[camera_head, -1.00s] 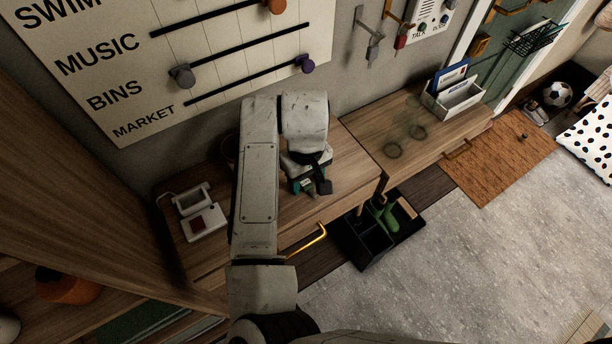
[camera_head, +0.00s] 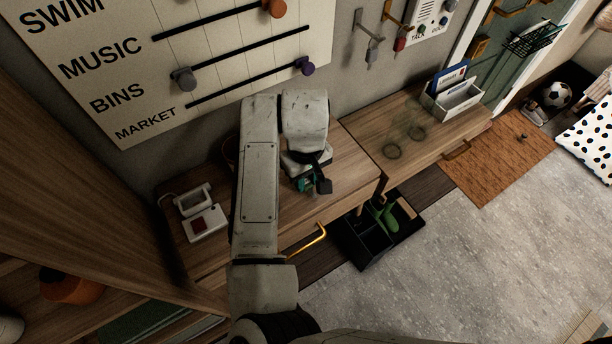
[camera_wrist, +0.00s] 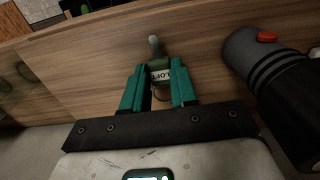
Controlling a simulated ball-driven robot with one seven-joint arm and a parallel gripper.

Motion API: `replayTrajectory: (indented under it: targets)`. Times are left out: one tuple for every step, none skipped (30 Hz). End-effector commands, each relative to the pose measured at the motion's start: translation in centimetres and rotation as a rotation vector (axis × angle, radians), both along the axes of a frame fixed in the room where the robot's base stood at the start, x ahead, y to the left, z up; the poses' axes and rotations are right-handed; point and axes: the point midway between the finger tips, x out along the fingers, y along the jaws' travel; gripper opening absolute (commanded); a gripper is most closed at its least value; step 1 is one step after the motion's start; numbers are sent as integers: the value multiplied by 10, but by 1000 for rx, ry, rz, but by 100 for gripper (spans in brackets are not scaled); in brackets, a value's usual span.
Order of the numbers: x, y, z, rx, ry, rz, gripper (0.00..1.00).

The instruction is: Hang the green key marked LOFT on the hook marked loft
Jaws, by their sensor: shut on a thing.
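My gripper (camera_wrist: 157,84) has teal fingers and is shut on the green key (camera_wrist: 159,66). The key's white label reads LOFT, and its grey end points away from the fingers. In the head view my gripper (camera_head: 306,185) is over the wooden cabinet top; my arm hides most of it and I cannot make out the key there. Brass and grey hooks (camera_head: 397,24) are on the wall at the upper middle, some with keys hanging. I cannot read a loft mark on any of them.
A black torch (camera_wrist: 268,62) with a red button lies close right of my gripper. A white phone (camera_head: 201,219) sits on the cabinet at left. A letter rack (camera_head: 456,97) stands on the right cabinet. A black tray (camera_head: 364,246) is on the floor.

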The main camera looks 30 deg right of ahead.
Motion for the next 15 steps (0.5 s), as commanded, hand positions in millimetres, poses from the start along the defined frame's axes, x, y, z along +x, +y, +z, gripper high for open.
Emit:
replayTrajectory:
  targets:
    - [0,0,8,-1,0,0,0]
    - [0,0,10,-1,0,-1,0]
    - [0,0,13,-1,0,-1,0]
    - [0,0,15,-1,0,-1,0]
    - [0,0,18,-1,0,-1,0]
    - [0,0,21,-1,0,-1,0]
    - [0,0,23,-1,0,-1,0]
    - [0,0,25,-1,1,-1,0]
    - [0,0,28,-1,1,-1,0]
    - [0,0,30,-1,1,-1,0]
    - [0,-1,32,-1,1,-1,0]
    - [0,-1,35,-1,1,0,0]
    - [0,-1,37,-1,1,0,0]
    - [0,-1,39,-1,1,0,0]
    - [0,-1,42,-1,0,0,0]
